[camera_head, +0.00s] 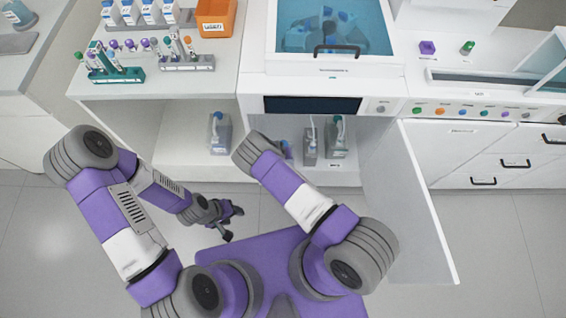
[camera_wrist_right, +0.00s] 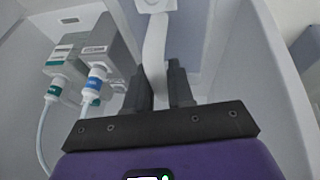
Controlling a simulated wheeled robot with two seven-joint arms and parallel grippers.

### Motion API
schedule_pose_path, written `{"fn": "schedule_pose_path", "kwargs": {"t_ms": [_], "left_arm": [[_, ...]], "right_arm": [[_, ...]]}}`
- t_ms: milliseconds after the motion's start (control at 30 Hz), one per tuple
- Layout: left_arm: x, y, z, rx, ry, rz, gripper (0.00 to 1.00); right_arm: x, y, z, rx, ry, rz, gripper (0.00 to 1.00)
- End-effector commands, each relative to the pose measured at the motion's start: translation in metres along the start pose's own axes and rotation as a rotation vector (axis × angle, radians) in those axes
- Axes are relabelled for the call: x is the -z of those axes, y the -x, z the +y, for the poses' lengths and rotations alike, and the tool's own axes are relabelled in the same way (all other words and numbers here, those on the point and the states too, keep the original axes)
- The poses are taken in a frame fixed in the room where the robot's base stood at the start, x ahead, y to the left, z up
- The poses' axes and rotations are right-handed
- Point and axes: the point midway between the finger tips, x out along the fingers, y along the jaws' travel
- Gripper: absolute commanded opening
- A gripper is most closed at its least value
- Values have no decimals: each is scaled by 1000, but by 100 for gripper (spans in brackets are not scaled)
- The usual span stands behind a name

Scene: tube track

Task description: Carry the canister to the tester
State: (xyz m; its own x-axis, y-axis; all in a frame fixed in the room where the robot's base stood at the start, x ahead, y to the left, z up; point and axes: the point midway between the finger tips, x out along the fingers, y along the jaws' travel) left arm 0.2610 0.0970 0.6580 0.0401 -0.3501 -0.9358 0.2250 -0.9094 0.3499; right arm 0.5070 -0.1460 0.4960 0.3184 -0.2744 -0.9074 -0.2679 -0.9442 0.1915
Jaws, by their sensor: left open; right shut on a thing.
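A third grey canister (camera_head: 220,134) stands in the compartment to the left. In the right wrist view, a teal-banded canister (camera_wrist_right: 66,56) and a blue-banded canister (camera_wrist_right: 110,48) are left of my right gripper (camera_wrist_right: 162,80). That gripper is shut on a pale tube (camera_wrist_right: 154,48), which runs to a white round fitting. Its fingers are hidden in the head view. My left gripper (camera_head: 231,225) is open and empty over the floor.
The open cabinet door (camera_head: 428,205) stands right of my right arm. A tube rack (camera_head: 112,72), another rack (camera_head: 187,64), and an orange box (camera_head: 217,18) are on the left counter. Cabinet walls surround my right gripper.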

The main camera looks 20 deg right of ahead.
Motion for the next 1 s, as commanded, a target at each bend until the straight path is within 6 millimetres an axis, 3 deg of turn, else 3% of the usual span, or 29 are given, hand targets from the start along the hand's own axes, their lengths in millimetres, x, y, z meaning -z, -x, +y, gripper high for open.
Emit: {"fn": "schedule_pose_path", "kwargs": {"t_ms": [100, 1000], "left_arm": [[0, -9, -4, 0, 0, 0, 52], [4, -82, -31, 0, 0, 0, 52]], "right_arm": [[17, -6, -1, 2, -3, 10, 0], [108, -44, -1, 2, -1, 13, 0]]}}
